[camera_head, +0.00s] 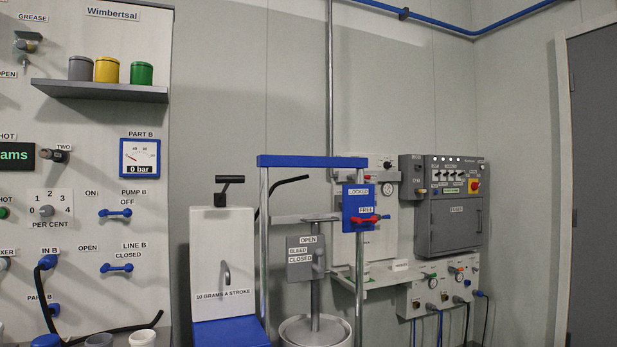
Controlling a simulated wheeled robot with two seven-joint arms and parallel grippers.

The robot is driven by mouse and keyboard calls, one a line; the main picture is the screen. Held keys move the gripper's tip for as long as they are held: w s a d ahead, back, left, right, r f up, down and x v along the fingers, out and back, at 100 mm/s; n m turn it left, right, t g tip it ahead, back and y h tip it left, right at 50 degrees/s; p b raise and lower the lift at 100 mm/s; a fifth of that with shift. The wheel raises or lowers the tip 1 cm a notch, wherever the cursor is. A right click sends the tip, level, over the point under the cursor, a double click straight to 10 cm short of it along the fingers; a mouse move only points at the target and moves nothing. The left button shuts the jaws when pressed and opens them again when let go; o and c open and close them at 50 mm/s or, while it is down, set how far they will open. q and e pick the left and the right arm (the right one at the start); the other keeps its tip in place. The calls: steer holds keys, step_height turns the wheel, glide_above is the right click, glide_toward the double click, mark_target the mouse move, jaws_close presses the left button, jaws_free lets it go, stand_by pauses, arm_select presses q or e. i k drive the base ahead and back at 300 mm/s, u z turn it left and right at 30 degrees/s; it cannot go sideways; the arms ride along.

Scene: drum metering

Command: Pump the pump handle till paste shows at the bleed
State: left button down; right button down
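A pale box (222,262) labelled "10 GRAMS A STROKE" stands left of centre, with a black T-shaped handle (230,180) upright on its top. A grey plate (299,268) marked "OPEN", "BLEED" and "CLOSED" hangs inside a blue-topped frame (312,161), above a drum (316,331). I cannot make out the bleed outlet, and no paste shows there. A blue plate (358,207) marked "LOCKED" and "FREE" on the frame's right post carries a red lever (366,219) near "FREE". Neither of my grippers is in view.
The left panel has blue valve handles (116,212), a "PART B" gauge (140,157) reading "0 bar", and a shelf (100,91) with three cups. A grey control box (449,228) hangs at right. A dark door (594,190) stands at the far right.

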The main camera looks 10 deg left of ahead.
mark_target(220, 198)
steer(key=z, duration=0.45)
steer(key=i, duration=1)
steer(key=u, duration=0.65)
steer(key=i, duration=0.6)
steer(key=u, duration=0.5)
